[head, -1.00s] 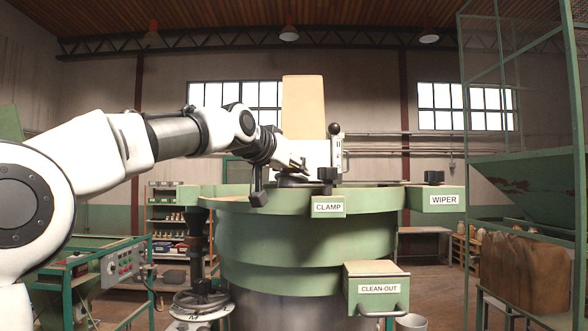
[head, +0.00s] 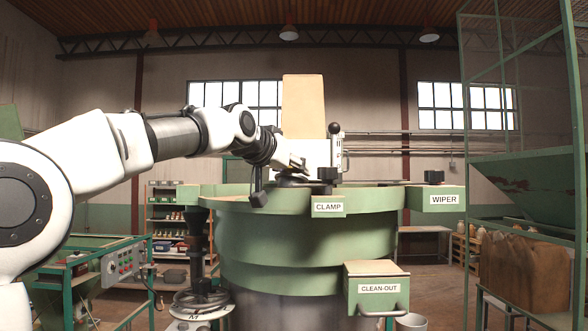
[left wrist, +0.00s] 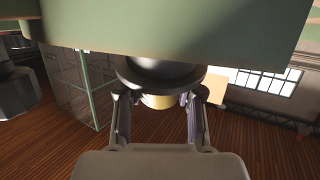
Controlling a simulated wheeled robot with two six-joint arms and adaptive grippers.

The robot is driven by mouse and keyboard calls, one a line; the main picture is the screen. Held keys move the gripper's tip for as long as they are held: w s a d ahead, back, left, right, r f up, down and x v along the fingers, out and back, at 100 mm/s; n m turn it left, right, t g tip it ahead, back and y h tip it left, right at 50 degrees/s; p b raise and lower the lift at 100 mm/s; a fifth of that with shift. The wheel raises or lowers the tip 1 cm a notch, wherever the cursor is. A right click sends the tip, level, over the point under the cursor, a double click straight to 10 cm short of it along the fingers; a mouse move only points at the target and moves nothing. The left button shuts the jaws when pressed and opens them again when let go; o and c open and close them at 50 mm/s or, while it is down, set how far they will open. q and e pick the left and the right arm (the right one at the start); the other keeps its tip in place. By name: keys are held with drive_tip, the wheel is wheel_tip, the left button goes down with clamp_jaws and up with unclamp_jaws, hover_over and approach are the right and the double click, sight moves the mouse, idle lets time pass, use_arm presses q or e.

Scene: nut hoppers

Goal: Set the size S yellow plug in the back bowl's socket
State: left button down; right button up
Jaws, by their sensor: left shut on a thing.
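My left gripper (head: 292,168) comes in from the left over the rim of a large green round bowl (head: 305,230) and reaches down inside its edge. In the left wrist view, my left gripper (left wrist: 158,104) is shut on a yellow plug (left wrist: 158,102), of which only a small yellowish part shows between the fingers. A dark round part (left wrist: 158,75) sits against it, close to a green surface. I cannot tell whether this dark part belongs to the plug or the socket. The socket itself is hidden, and no size letter shows on the plug. My right gripper is not in view.
A clamp with black knob (head: 335,128) stands beside my gripper on the bowl. Black knobs sit at the clamp (head: 328,174) and wiper (head: 434,177) boxes. A clean-out drawer (head: 377,288) juts out in front. A dark post stand (head: 197,240) marked M is at left.

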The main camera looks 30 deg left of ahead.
use_arm(q)
drive_tip(key=shift+f+b, duration=0.55)
drive_tip(key=shift+f, duration=0.15)
drive_tip(key=c, duration=1)
unclamp_jaws()
drive_tip(key=shift+s+f+b, duration=0.2)
drive_tip(key=shift+s+b, duration=0.1)
drive_tip(key=shift+b, duration=0.65)
drive_tip(key=b+v, duration=0.2)
drive_tip(key=b, duration=0.2)
drive_tip(key=b+v, duration=0.5)
drive_tip(key=v, duration=0.3)
drive_tip(key=shift+s+r+b, duration=0.3)
drive_tip(key=shift+b, duration=0.1)
